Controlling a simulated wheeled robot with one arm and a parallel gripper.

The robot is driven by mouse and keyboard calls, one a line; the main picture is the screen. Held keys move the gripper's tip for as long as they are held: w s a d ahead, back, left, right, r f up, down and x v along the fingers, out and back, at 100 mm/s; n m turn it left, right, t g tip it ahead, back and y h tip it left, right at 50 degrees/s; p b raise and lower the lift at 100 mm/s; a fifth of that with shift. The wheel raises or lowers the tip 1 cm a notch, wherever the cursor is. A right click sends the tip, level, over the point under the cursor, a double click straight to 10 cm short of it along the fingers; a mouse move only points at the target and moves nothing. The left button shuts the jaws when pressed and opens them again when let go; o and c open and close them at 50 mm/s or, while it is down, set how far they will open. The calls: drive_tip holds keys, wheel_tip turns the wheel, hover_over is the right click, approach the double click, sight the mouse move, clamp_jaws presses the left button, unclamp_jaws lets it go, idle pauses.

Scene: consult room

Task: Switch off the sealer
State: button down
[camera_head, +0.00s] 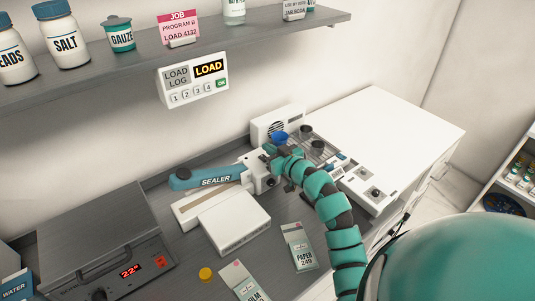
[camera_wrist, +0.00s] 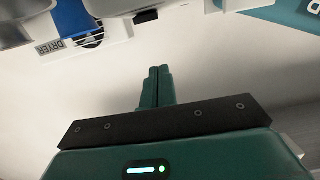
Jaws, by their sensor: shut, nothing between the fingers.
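The sealer has a teal lever (camera_head: 205,178) lettered SEALER over a white base (camera_head: 234,222) on the grey counter. A white block with dark details (camera_head: 260,180) stands at the lever's right end. I cannot make out a switch or whether the sealer is on. My gripper (camera_head: 268,149) is just behind and right of that block, partly hidden by my own arm. In the wrist view my gripper (camera_wrist: 158,70) has its two fingers together, with nothing between them. A teal piece with a letter on it (camera_wrist: 290,15) shows at the top right, apart from the fingers.
A white dryer (camera_head: 268,125) stands behind my gripper; its label (camera_wrist: 62,47) shows in the wrist view. A blue cup (camera_head: 279,137) is close by. A device with a red display (camera_head: 118,262) is at left. Paper (camera_head: 300,248) and film (camera_head: 240,281) packs lie in front.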

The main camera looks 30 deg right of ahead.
drive_tip(key=s+d+r+b, duration=0.1)
drive_tip(key=s+r+b, duration=0.1)
drive_tip(key=s, duration=0.5)
drive_tip(key=shift+r, duration=0.2)
idle(0.4)
